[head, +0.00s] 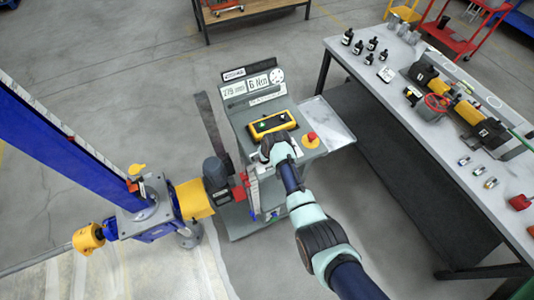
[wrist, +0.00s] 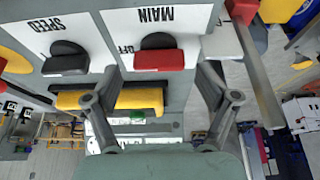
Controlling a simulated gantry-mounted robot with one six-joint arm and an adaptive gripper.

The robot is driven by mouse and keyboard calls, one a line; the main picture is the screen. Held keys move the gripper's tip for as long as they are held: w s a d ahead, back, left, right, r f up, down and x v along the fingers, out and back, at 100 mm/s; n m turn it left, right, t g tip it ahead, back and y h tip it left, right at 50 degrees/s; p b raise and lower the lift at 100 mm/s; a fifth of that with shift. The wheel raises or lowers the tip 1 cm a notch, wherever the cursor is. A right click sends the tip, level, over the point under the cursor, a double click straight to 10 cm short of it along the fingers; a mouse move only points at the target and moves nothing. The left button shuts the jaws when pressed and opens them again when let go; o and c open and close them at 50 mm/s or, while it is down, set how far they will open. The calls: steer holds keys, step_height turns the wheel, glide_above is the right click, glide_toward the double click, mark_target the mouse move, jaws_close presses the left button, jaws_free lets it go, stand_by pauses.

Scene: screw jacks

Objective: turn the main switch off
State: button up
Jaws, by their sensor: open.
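The main switch (wrist: 160,59) shows in the wrist view as a red handle on a dark round base, under an upside-down MAIN label. Part of the word OFF shows to its left. Its handle lies level across the picture; I cannot tell its setting. My gripper (wrist: 160,82) is open and empty, with one finger on each side of the red handle and a little below it in the picture; contact is not clear. In the head view my gripper (head: 273,150) is at the front of the grey control console (head: 240,113), and the main switch is hidden.
A black speed knob (wrist: 66,58) sits left of the main switch in the wrist view. On the console are a yellow-framed pendant (head: 271,124) and a red stop button (head: 311,137). A blue screw jack (head: 150,205) stands left, a workbench (head: 400,115) right.

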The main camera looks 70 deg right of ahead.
steer(key=v, duration=0.7)
steer(key=shift+f, duration=0.1)
stand_by(0.4)
steer(key=w+a+r+n+t+p, duration=0.2)
steer(key=w+a+r, duration=0.5)
steer(key=a, duration=0.4)
steer(key=w+a+r+n+t+p, duration=0.2)
steer(key=w+a+r+t, duration=0.15)
steer(key=a+r, duration=0.6)
steer(key=s+a+r+n+t+y, duration=0.1)
steer(key=a+r, duration=0.4)
steer(key=a, duration=0.2)
steer(key=s+a+r+n+t+y+p, duration=0.1)
steer(key=s+a+r+n, duration=0.1)
steer(key=a+r, duration=0.3)
steer(key=s+a+r+n+t+y+p, duration=0.1)
steer(key=a+r, duration=0.4)
steer(key=a, duration=0.6)
steer(key=shift+s+a+t, duration=0.25)
steer(key=shift+s+t, duration=0.25)
steer(key=shift+t, duration=0.05)
